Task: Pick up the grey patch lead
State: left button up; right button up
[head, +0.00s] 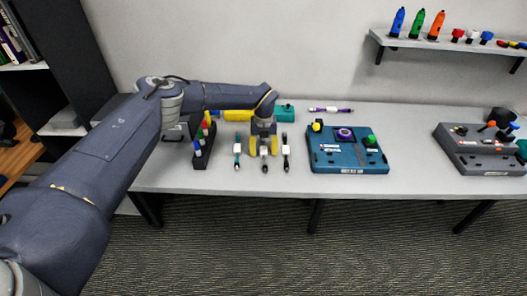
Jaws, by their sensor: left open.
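A short lead with a white label, which looks like the grey patch lead (264,167), lies on the table (215,184), roughly upright in the picture. Its upper part is hidden by my left gripper (263,150). The left gripper points down over it with its yellow fingers apart, one on each side of the lead. I cannot tell whether the fingers touch it. My right gripper does not show.
A teal lead (237,150) lies close left of the gripper and a black lead (285,153) close right. A purple lead (331,109) lies farther back. A rack with coloured pieces (204,150), a blue panel box (347,160) and a grey panel box (480,160) stand around.

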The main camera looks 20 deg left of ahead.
pick_arm(q)
jog(key=shift+c, duration=0.3)
grip_shut()
jog(key=shift+r, duration=0.15)
